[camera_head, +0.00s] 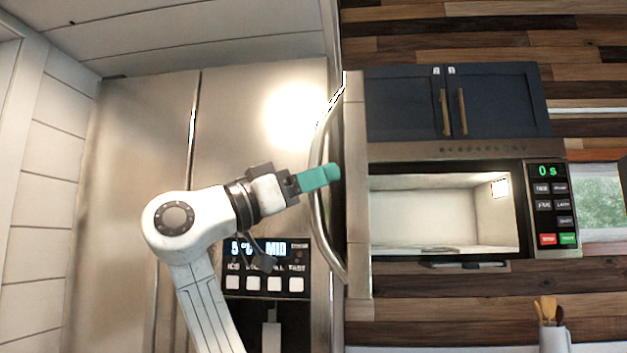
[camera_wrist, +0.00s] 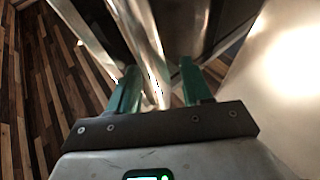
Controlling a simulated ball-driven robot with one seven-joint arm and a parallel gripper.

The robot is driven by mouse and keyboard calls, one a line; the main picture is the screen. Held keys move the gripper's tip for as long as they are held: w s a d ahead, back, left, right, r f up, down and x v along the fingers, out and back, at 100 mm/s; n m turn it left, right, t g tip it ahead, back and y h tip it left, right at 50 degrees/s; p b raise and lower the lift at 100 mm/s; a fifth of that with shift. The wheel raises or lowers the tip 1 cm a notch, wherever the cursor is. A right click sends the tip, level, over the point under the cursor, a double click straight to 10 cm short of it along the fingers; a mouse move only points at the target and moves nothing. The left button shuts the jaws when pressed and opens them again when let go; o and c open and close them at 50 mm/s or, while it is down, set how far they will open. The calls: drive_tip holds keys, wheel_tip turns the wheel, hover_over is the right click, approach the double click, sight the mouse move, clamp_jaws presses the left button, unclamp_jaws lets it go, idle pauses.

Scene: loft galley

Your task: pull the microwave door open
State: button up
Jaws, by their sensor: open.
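The microwave (camera_head: 440,212) is at the right of the head view, its lit, empty cavity in plain sight. Its door (camera_head: 357,200) stands swung out to the left, seen nearly edge-on. The long curved metal handle (camera_head: 318,225) is on the door's left side. My gripper (camera_head: 326,176) reaches in from the left with its teal fingers at the handle's middle. In the wrist view my gripper (camera_wrist: 160,82) is open, and the shiny handle (camera_wrist: 147,45) runs between the two fingers. Whether either finger touches it I cannot tell.
A steel fridge (camera_head: 250,130) with a dispenser panel (camera_head: 267,268) stands behind my arm on the left. Dark cabinets (camera_head: 400,105) hang above the microwave. A utensil holder (camera_head: 553,338) is at the lower right.

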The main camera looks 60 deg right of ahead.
drive_tip(key=b+v, duration=0.2)
drive_tip(key=v, duration=0.9)
idle(0.4)
drive_tip(key=w+d+f+n+t, duration=0.2)
drive_tip(key=f+n+t, duration=0.2)
drive_tip(key=f, duration=0.5)
drive_tip(key=w+d+f+n+t+y, duration=0.15)
drive_tip(key=f+n+t, duration=0.25)
drive_tip(key=f, duration=0.5)
drive_tip(key=w+d+f+n+t, duration=0.3)
drive_tip(key=f+n+t, duration=0.1)
drive_tip(key=f, duration=0.4)
wheel_tip(320, 180, down, 23)
drive_tip(key=s+a+n+t+y, duration=0.1)
drive_tip(key=s+n+t+y, duration=0.15)
drive_tip(key=n+y, duration=0.3)
drive_tip(key=s+a+f+n+y, duration=0.4)
drive_tip(key=s+f, duration=0.4)
drive_tip(key=f, duration=0.4)
drive_tip(key=s+a+f+n+y, duration=0.1)
drive_tip(key=s+a+f+y, duration=0.3)
drive_tip(key=s+a+f, duration=0.55)
drive_tip(key=s+a+f+n+y, duration=0.1)
drive_tip(key=s+f+y, duration=0.2)
drive_tip(key=s+f, duration=0.3)
drive_tip(key=s+g, duration=0.1)
drive_tip(key=s, duration=0.2)
drive_tip(key=shift+s+a+f+n+y, duration=0.15)
drive_tip(key=shift+a+f+n+y, duration=0.1)
drive_tip(key=shift+n+y, duration=0.1)
